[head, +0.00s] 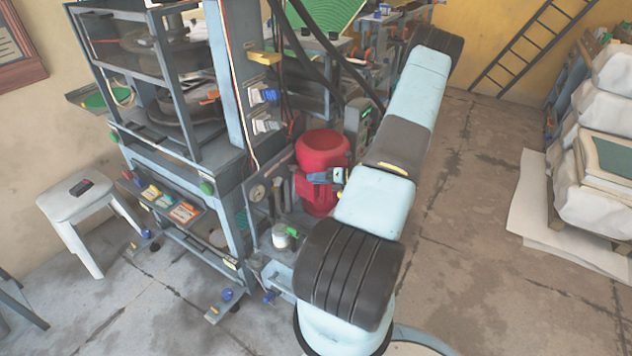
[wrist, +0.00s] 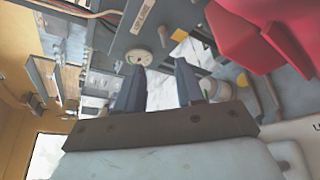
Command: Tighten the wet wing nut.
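The press (head: 222,150) is a grey-blue metal frame standing left of centre in the head view. Small blue knob- or wing-shaped parts sit low on it, one at a front foot (head: 228,294) and one to its right (head: 269,297). I cannot tell which part is the wet wing nut, and no wetness shows. My gripper (wrist: 160,64) is open in the wrist view, its two dark fingers apart with nothing held between them. A round gauge (wrist: 139,57) shows beyond the left fingertip.
A red motor (head: 322,155) stands on the press's right side and fills the wrist view's upper right (wrist: 265,32). A white pot with a green top (head: 285,237) is beside my arm. A stool (head: 78,199) stands left, stacked sacks (head: 607,130) right.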

